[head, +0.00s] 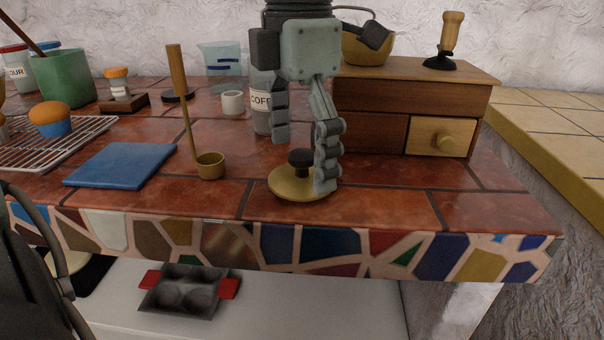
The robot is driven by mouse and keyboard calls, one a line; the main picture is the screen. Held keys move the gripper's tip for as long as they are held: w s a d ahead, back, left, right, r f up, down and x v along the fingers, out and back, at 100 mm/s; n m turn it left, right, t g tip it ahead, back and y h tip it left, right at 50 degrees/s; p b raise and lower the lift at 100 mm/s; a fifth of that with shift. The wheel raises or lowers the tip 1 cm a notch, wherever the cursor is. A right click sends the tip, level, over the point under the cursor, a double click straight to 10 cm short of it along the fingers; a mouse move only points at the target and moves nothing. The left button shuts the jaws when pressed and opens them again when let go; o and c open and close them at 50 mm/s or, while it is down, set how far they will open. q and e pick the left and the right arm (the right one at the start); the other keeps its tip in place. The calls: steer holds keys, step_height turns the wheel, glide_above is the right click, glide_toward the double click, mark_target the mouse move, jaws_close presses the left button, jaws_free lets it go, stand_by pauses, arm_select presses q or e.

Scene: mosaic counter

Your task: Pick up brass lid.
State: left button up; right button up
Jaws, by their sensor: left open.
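The brass lid (288,187) lies flat on the red tiled counter near its front edge, its dark knob (300,158) upward. My left gripper (303,160) comes down over it with its fingers spread and nothing held. One finger is just right of the knob and overlaps the lid's right side in the picture. The other finger ends higher, up and left of the knob. I cannot tell whether either finger touches the lid. My right gripper is not in view.
A brass ladle (210,166) stands left of the lid, beside a blue board (122,164). A wooden drawer box (369,122) stands behind right. Counter right of the lid is clear. A muffin pan (187,292) sits below.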

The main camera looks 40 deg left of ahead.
arm_select(q)
steer(key=shift+f, duration=0.25)
jaws_close()
stand_by(0.6)
